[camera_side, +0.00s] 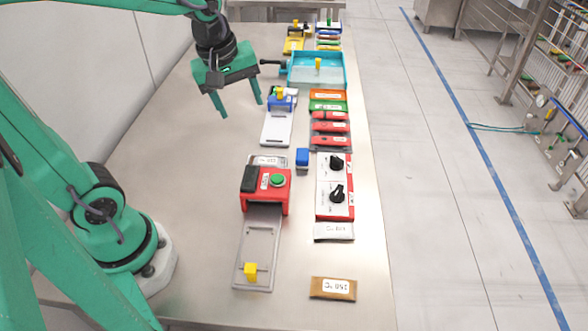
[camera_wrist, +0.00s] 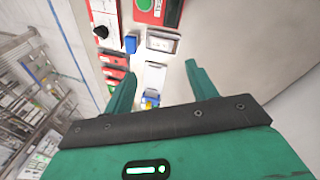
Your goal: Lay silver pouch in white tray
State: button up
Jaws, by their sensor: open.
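The silver pouch (camera_side: 333,231) lies flat on the table, just in front of a white panel with black knobs. It has printed dark marks, and I do not make it out in the wrist view. A flat white tray (camera_side: 276,130) lies in front of a blue clamp-like part with a yellow knob; it also shows in the wrist view (camera_wrist: 154,76). My gripper (camera_side: 241,108) is open and empty, raised above the table to the left of the white tray. In the wrist view its two fingers (camera_wrist: 160,70) stand wide apart with nothing between them.
A red box (camera_side: 267,188) with a green button stands over a grey slide with a yellow knob. A brown pouch (camera_side: 333,288) lies at the front. A blue block (camera_side: 302,157), red parts and a teal tray (camera_side: 337,83) line the table. The left side is clear.

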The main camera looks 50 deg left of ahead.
jog(key=s+d+r+m+t, duration=0.2)
jog(key=s+m, duration=0.6)
jog(key=m, duration=0.5)
jog(key=shift+s+d+r+t, duration=0.15)
jog(key=shift+t, duration=0.25)
dwell(0.6)
